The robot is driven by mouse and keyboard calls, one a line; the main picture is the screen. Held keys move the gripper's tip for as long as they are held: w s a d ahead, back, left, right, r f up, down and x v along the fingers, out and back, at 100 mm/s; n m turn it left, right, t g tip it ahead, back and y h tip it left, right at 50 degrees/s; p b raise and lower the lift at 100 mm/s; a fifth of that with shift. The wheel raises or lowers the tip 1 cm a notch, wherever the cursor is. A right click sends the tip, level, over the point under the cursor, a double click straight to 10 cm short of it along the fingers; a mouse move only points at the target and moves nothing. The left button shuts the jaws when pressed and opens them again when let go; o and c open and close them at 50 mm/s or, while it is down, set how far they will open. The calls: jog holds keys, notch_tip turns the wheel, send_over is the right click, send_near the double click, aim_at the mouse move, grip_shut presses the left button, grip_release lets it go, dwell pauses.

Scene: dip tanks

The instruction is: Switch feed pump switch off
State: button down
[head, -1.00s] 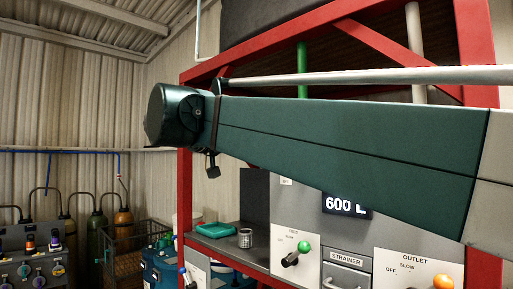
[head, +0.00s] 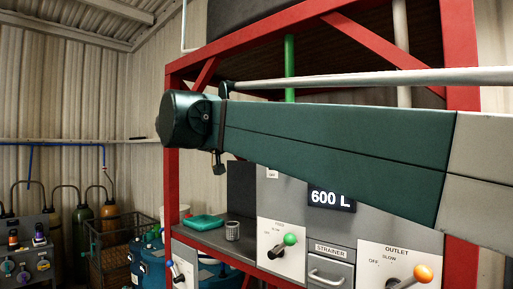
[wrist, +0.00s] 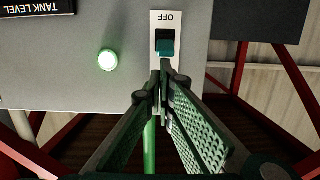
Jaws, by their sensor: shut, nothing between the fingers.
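The wrist view is upside down relative to the panel lettering. It shows a white switch plate (wrist: 174,22) marked OFF, with a teal switch lever (wrist: 164,46) on it. Which way the lever is set is hard to tell. My gripper (wrist: 163,72) is shut and empty, its fingertips very close to the lever; I cannot tell whether they touch. A round green lamp (wrist: 107,60) beside the plate is lit. In the head view only the OFF end of the plate (head: 272,174) shows below my arm, which hides the rest of the switch and my gripper.
Below are a green-knobbed feed lever (head: 290,239), a strainer drawer (head: 326,274) and an orange-knobbed outlet lever (head: 422,274). The display (head: 331,199) reads 600 L. A teal tray (head: 204,222) and a metal cup (head: 232,231) stand on the shelf. Red frame posts (head: 172,200) border the panel.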

jog(key=shift+s+a+f+t+h+b, duration=0.3)
jog(key=shift+t+h+b, duration=0.2)
jog(key=shift+b, duration=0.2)
jog(key=f+t+h+b, duration=0.2)
jog(key=b, duration=0.1)
jog(key=s+a+t+h+b, duration=0.1)
jog(key=b, duration=0.1)
jog(key=shift+s+f+t+h, duration=0.1)
jog(key=shift+f+t+h, duration=0.3)
jog(key=shift+a, duration=0.1)
jog(key=s+a+f+b, duration=0.2)
jog(key=s+a+f, duration=0.2)
jog(key=f, duration=0.3)
jog(key=shift+s+a+f+b, duration=0.2)
jog(key=shift+s+a+b, duration=0.15)
jog(key=shift+a, duration=0.05)
jog(key=shift+d+f, duration=0.1)
dwell(0.5)
